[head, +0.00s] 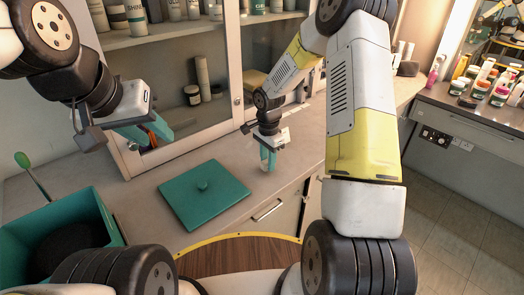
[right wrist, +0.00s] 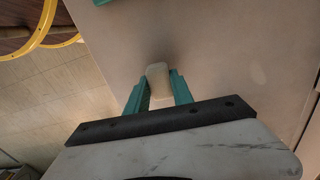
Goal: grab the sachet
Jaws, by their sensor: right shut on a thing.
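The sachet (right wrist: 158,78) is a small pale cream packet between the teal fingers of my right gripper (right wrist: 158,90) in the right wrist view. My right gripper is shut on it, with one finger on each side, and the far end sticks out past the fingertips. In the head view my right gripper (head: 268,158) is low over the counter, just right of the teal lid; the sachet is hard to make out there. My left gripper (head: 150,132) is raised in front of the cabinet at the left, and its finger gap is unclear.
A flat teal lid with a knob (head: 185,207) lies on the counter (head: 140,190). An open teal bin (head: 98,212) with a dark inside stands at the lower left. A glass-fronted cabinet (head: 180,152) with bottles stands behind. A shelf with jars is at the far right.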

